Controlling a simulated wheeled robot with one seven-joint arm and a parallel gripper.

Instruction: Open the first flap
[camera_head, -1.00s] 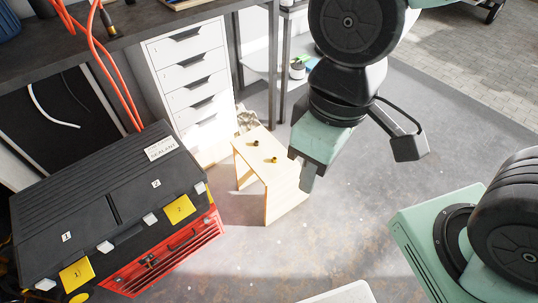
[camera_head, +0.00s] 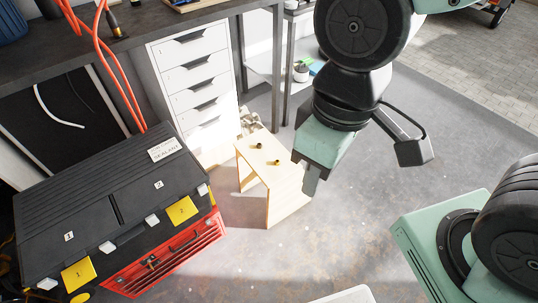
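A large black and red toolbox (camera_head: 100,179) stands at the left. Its black top has two flaps, both shut: the first flap (camera_head: 70,215), marked 1, is at the left, and the second flap (camera_head: 141,180), marked 2, is at the right. Yellow notes (camera_head: 78,275) and white latches (camera_head: 107,247) sit along its front edge. My gripper (camera_head: 311,182) hangs right of the toolbox, past the small wooden stool, apart from both. It points down, and its fingers are seen edge-on, so its opening cannot be told.
A pale wooden stool (camera_head: 284,196) with two small brass parts on top stands between the toolbox and my gripper. White numbered drawers (camera_head: 195,85) and a dark workbench (camera_head: 130,32) with orange cables are behind. The grey floor (camera_head: 310,245) in front is clear.

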